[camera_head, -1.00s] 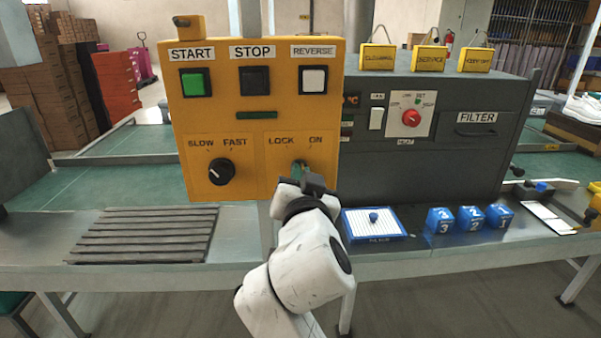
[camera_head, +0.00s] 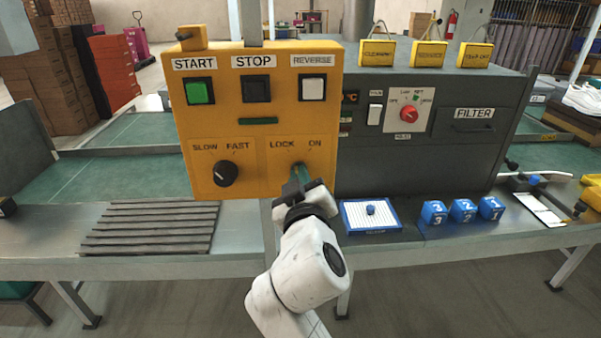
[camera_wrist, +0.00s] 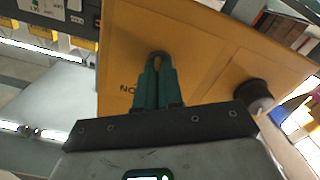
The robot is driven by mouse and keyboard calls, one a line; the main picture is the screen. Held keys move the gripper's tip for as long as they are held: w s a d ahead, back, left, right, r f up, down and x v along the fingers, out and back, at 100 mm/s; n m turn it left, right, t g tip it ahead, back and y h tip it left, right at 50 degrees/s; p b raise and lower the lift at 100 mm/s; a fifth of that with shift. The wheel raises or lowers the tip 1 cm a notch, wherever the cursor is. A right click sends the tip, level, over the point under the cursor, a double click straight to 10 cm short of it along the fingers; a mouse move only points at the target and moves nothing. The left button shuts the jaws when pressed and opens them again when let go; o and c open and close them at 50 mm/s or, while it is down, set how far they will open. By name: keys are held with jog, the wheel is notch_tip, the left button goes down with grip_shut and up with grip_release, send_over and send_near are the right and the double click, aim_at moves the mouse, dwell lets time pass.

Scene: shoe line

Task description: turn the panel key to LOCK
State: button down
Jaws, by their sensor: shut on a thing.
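The yellow control panel (camera_head: 235,128) stands in front of my arm. Its key switch is at the lower right, under the words LOCK and ON. My gripper (camera_head: 301,174) is at this switch, with its green fingers pointing at the panel. In the wrist view, the fingers of my gripper (camera_wrist: 158,70) are close together on the key (camera_wrist: 157,55), of which only a small dark top shows between the tips. Which mark the key points to is hidden by the fingers.
Left of the switch is the black SLOW/FAST knob (camera_head: 225,173). Above are the green START (camera_head: 199,91), black STOP (camera_head: 256,89) and white REVERSE (camera_head: 313,88) buttons. A grey heater box (camera_head: 450,150) stands close on the right. Blue numbered cubes (camera_head: 463,211) sit on the bench.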

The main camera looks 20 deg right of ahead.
jog(key=shift+r+n+p, duration=0.25)
jog(key=shift+n+p, duration=0.05)
jog(key=shift+n, duration=0.4)
jog(key=c, duration=1.3)
grip_release()
jog(key=shift+w+f, duration=0.1)
jog(key=shift+f, duration=0.1)
jog(key=b+v, duration=0.1)
jog(key=v, duration=0.9)
jog(key=shift+s+a, duration=0.15)
jog(key=shift+s, duration=0.25)
